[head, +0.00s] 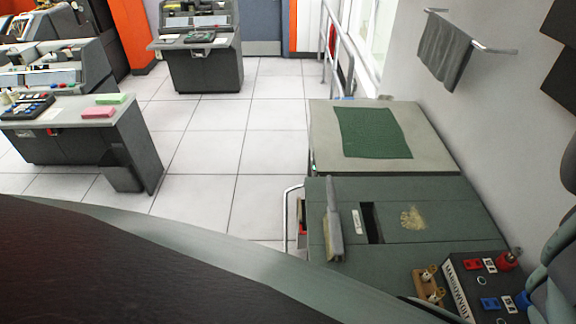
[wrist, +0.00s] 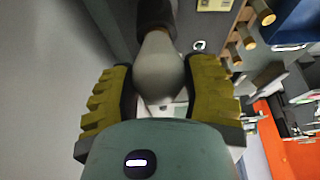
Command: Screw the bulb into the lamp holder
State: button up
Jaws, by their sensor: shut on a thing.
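In the wrist view my gripper (wrist: 160,78) has its two ribbed yellow fingers on either side of a pale grey-white bulb (wrist: 158,62) and is shut on it. The bulb's narrow end points up the picture and meets a dark round part (wrist: 154,12), which looks like the lamp holder. I cannot tell how deep the bulb's base sits in it. In the head view only part of my arm shows at the right edge. The bulb and the fingertips cannot be made out there.
A dark panel box (head: 470,285) with red and blue parts stands on the green-grey cabinet (head: 390,262) at lower right, beside a wooden block with brass posts (head: 428,288). A wall rises close on the right.

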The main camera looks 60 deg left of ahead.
jog(key=shift+s, duration=0.1)
jog(key=shift+r+m+t+p, duration=0.15)
jog(key=shift+m+t+p, duration=0.15)
jog(key=shift+m+p, duration=0.5)
jog(key=shift+m+t+h+p, duration=0.3)
jog(key=shift+m+h+p, duration=0.2)
jog(key=shift+m+p, duration=1.3)
jog(key=shift+p, duration=0.1)
jog(key=shift+m+t+h+p, duration=0.3)
jog(key=shift+m+h+p, duration=0.2)
jog(key=shift+m+p, duration=0.45)
jog(key=shift+f+m, duration=0.2)
jog(key=shift+m, duration=0.25)
jog(key=o, duration=1.1)
jog(key=shift+d+f+b, duration=0.1)
jog(key=shift+f+b, duration=0.1)
jog(key=shift+b, duration=0.35)
